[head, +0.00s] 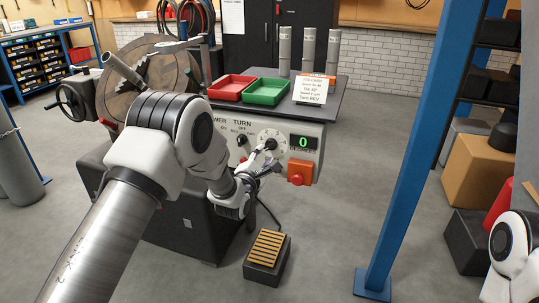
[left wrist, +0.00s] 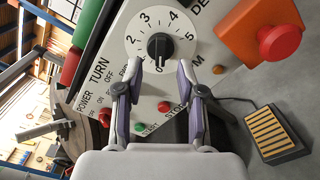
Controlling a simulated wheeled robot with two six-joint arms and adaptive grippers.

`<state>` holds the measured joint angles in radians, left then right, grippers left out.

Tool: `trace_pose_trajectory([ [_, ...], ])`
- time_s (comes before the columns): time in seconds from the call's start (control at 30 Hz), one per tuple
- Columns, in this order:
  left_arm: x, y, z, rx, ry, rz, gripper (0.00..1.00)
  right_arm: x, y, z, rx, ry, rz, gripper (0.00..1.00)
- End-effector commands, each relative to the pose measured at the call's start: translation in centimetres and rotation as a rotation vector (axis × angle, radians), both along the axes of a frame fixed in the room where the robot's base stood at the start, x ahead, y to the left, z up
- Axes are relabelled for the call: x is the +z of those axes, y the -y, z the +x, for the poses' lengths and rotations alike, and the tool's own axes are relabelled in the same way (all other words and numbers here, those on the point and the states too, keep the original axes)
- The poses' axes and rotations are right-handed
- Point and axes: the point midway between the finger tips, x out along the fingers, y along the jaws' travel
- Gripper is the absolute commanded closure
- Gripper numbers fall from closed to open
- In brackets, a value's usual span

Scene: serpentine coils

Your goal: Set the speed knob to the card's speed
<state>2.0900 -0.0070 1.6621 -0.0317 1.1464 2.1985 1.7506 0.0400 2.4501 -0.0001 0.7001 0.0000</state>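The speed knob (left wrist: 159,46) is black and sits on a white round dial (left wrist: 136,42) with printed numbers up to 5. Its pointer seems to face down, near the 0. In the head view the dial (head: 258,138) is partly behind my left gripper (head: 268,168). The green display (head: 303,142) reads 0. My right gripper is out of view.
An orange box with a red button (left wrist: 279,42) is right of the dial. Small red and green buttons (left wrist: 140,127) lie below it. A TURN switch (head: 243,140) is to its left. Red (head: 232,87) and green (head: 265,92) trays sit above. A foot pedal (head: 267,254) is on the floor.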

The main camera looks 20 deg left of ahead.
Motion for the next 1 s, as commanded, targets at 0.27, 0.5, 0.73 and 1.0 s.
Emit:
trace_pose_trajectory([
  [0.27, -0.1, 0.1, 4.1, 0.000, -0.001, 0.000, 0.61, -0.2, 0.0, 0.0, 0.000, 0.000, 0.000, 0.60],
  [0.5, -0.1, 0.1, 4.3, 0.000, -0.003, 0.000, 0.61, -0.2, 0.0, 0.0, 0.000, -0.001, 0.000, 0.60],
  [0.73, -0.1, 0.1, 4.2, 0.000, -0.003, 0.000, 1.00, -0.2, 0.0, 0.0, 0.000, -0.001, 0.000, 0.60],
  [1.0, -0.2, 0.1, 4.2, 0.001, -0.003, 0.018, 1.00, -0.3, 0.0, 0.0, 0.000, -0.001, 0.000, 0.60],
])
